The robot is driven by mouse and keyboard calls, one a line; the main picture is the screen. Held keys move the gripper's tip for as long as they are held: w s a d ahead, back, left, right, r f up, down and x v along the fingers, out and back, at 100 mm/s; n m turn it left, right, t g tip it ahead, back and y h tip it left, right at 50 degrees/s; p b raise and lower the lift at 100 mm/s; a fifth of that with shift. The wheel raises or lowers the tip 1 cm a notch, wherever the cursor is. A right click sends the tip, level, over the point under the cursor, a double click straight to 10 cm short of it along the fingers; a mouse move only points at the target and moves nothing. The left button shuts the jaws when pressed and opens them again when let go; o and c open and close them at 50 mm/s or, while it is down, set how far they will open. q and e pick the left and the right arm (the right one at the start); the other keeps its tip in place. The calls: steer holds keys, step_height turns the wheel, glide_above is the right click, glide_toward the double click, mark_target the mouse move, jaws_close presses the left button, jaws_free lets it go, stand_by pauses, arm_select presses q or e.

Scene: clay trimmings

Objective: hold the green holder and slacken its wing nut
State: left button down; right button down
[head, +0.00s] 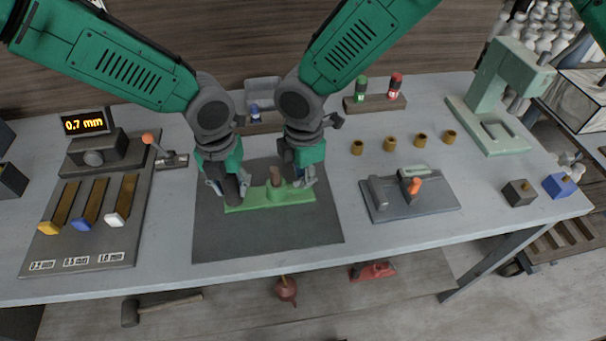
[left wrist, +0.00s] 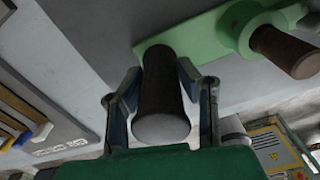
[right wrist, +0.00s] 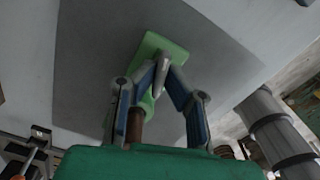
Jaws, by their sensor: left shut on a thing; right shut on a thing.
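The green holder (head: 265,200) lies on the dark grey mat (head: 270,240), with a raised boss and a brown post (head: 278,173) near its middle. My left gripper (head: 232,187) is at its left end, shut on a dark brown upright grip (left wrist: 160,100) that stands on the holder (left wrist: 180,32). My right gripper (head: 300,180) is at its right end. In the right wrist view its fingertips close on a small grey metal piece, the wing nut (right wrist: 162,72), at the holder's end (right wrist: 168,47). The nut's threads are hidden.
A gauge board with a display reading 0.7 mm (head: 84,124) stands at left. A grey fixture with an orange lever (head: 413,190) lies to the right of the mat, with several brass rings (head: 390,144) behind it. The front of the mat is clear.

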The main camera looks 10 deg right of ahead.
arm_select(q)
steer(key=shift+a, duration=0.25)
arm_select(e)
steer(key=shift+d+n, duration=0.2)
steer(key=shift+n, duration=1.5)
steer(key=c, duration=1.7)
jaws_free()
arm_select(q)
steer(key=shift+d, duration=0.1)
arm_select(e)
steer(key=shift+a, duration=0.1)
steer(key=shift+r, duration=0.1)
arm_select(q)
steer(key=shift+d, duration=0.1)
arm_select(e)
step_height(320, 180, up, 12)
steer(key=shift+f, duration=0.1)
